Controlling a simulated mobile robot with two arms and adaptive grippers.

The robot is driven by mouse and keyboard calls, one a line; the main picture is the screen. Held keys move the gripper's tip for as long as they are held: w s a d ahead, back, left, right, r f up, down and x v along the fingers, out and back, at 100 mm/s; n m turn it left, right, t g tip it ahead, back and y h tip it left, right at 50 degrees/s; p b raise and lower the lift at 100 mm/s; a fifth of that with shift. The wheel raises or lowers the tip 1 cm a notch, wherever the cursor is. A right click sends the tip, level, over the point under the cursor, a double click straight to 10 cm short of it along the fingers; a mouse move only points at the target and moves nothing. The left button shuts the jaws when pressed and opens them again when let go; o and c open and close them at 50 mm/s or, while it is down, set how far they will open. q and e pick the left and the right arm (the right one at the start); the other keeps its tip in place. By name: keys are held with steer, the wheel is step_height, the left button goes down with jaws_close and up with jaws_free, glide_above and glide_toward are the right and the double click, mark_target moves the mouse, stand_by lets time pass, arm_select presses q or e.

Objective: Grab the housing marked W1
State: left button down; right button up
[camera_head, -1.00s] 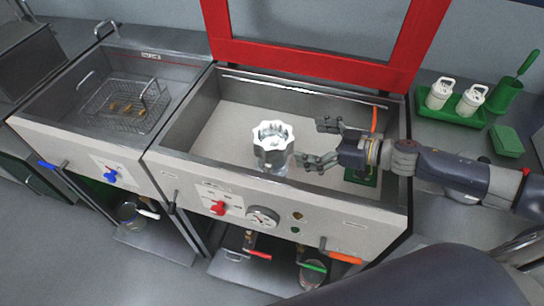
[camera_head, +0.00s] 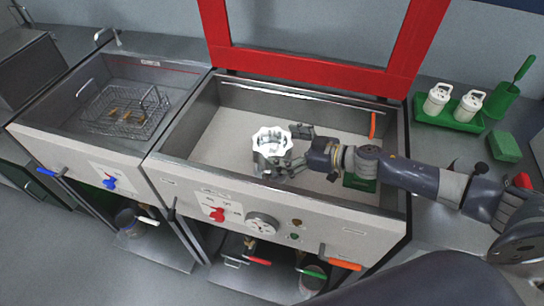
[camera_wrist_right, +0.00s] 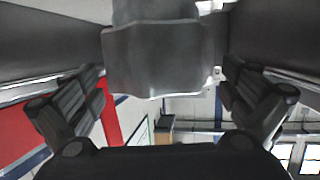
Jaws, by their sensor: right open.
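The metal housing (camera_head: 271,148) is silvery with a scalloped rim and stands upright in the right-hand basin. No W1 mark is readable on it. In the right wrist view the housing (camera_wrist_right: 158,58) fills the upper middle, between the two fingers. My right gripper (camera_head: 287,151) is open, with its fingers reaching around the housing's right side. In the right wrist view its fingers (camera_wrist_right: 160,105) stand apart on both sides, with a gap visible to each side. My left gripper is not in view.
The basin's grey walls (camera_head: 180,118) surround the housing, and the red-framed lid (camera_head: 300,62) stands open behind. A green block (camera_head: 360,182) lies in the basin under my right arm. To the left is a basin with a wire basket (camera_head: 125,110). A green tray (camera_head: 447,118) holds two white canisters.

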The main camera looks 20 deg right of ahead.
mark_target(260, 142)
steer(key=x, duration=0.3)
steer(key=shift+w+a, duration=0.15)
steer(key=shift+w, duration=0.1)
steer(key=shift+s, duration=0.1)
steer(key=c, duration=1.6)
steer(key=shift+r, duration=0.15)
steer(key=shift+c, duration=0.6)
